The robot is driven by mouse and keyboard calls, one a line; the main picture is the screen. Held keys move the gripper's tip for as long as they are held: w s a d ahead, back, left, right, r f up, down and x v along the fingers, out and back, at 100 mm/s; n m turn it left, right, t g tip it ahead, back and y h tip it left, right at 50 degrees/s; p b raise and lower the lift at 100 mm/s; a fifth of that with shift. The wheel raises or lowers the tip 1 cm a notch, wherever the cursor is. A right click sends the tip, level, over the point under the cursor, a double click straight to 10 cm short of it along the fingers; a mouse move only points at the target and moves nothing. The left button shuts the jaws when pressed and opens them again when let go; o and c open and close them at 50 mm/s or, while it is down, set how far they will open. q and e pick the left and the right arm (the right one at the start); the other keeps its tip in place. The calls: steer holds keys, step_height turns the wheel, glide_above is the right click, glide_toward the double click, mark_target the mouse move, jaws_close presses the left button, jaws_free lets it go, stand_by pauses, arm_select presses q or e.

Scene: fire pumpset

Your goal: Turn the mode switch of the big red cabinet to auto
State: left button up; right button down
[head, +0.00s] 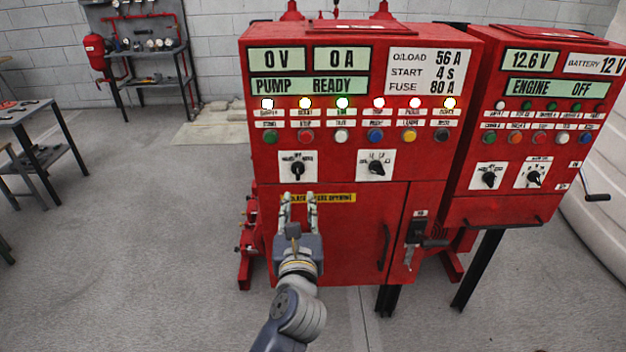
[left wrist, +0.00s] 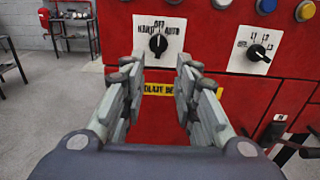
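The big red cabinet (head: 350,220) stands in the centre of the head view. Its mode switch (head: 297,170) is a black knob on a white plate, low on the left of its face. In the left wrist view the mode switch (left wrist: 158,44) shows marks for hand, off and auto, and its pointer looks near upright. My left gripper (head: 298,196) is open and empty just below the switch plate, in front of the yellow label. The left wrist view shows its two fingers (left wrist: 155,75) apart, with the knob beyond and between them. My right gripper is not in view.
A second rotary switch (head: 376,167) sits to the right on the same cabinet. A lever handle (head: 418,232) is lower right. The smaller red cabinet (head: 510,200) stands on the right. A work table (head: 35,120) is far left, with open floor between.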

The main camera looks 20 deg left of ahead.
mark_target(298, 175)
arm_select(q)
steer(key=p+x, duration=0.1)
steer(key=x, duration=0.8)
steer(key=shift+w+a+p, duration=0.15)
steer(key=shift+a+p, duration=0.05)
steer(key=shift+p, duration=0.15)
steer(key=shift+w+a+f, duration=0.1)
steer(key=shift+w+a, duration=0.1)
steer(key=shift+w, duration=0.5)
jaws_close()
